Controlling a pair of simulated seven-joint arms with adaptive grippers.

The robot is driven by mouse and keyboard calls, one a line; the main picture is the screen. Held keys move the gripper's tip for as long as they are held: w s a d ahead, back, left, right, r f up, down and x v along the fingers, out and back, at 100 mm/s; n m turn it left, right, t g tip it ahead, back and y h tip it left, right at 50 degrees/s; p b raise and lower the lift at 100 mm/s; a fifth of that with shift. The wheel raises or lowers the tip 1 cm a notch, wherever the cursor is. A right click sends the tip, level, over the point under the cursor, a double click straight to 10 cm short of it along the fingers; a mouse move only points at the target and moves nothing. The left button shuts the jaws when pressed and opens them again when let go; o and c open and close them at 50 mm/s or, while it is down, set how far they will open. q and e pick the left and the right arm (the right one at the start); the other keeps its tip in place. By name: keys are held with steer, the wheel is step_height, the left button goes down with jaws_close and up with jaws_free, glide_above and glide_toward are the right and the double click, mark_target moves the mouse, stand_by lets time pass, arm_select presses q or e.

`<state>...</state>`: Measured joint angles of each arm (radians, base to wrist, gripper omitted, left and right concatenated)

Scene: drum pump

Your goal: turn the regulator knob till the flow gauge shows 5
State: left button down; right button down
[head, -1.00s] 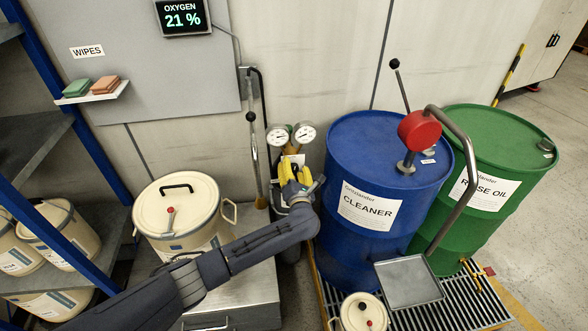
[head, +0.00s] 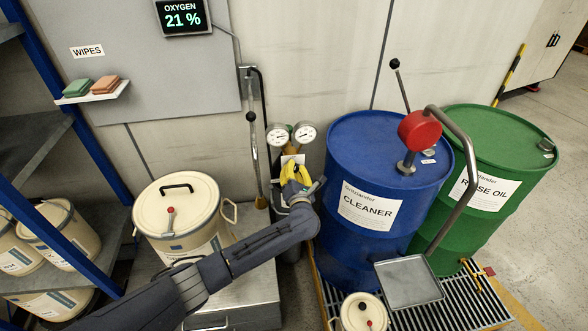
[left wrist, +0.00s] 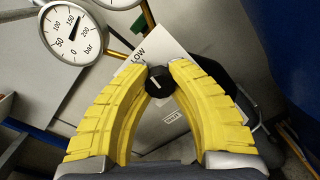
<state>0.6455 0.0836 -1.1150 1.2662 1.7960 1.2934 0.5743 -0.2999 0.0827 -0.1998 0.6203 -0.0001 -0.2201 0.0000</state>
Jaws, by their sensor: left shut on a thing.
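The regulator has two round dial gauges, a left gauge (head: 277,134) and a right gauge (head: 304,134), above my left gripper (head: 294,172). In the left wrist view a black regulator knob (left wrist: 159,81) with a pale pointer mark sits between the tips of my yellow fingers (left wrist: 158,82), which are shut on it. A white card (left wrist: 158,50) partly showing "LOW" lies behind the knob. One dial (left wrist: 72,31) in that view is marked in bar, its needle between 150 and 200. The other dial is cut off at the top edge, so its reading cannot be told. My right gripper is out of view.
A blue cleaner drum (head: 362,246) with a red hand pump (head: 419,131) stands close on the right. A green drum (head: 508,229) is beyond it. A cream lidded container (head: 170,205) stands on the left. An oxygen display (head: 184,17) reads 21 %.

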arm_select(q)
steer(key=m, duration=0.5)
steer(key=shift+d+m, duration=0.1)
steer(key=shift+m, duration=1.8)
steer(key=c, duration=1.1)
jaws_free()
steer(key=shift+o, duration=0.2)
steer(key=s+d, duration=0.1)
steer(key=s, duration=1.1)
steer(key=shift+d+r, duration=0.2)
steer(key=shift+d, duration=0.05)
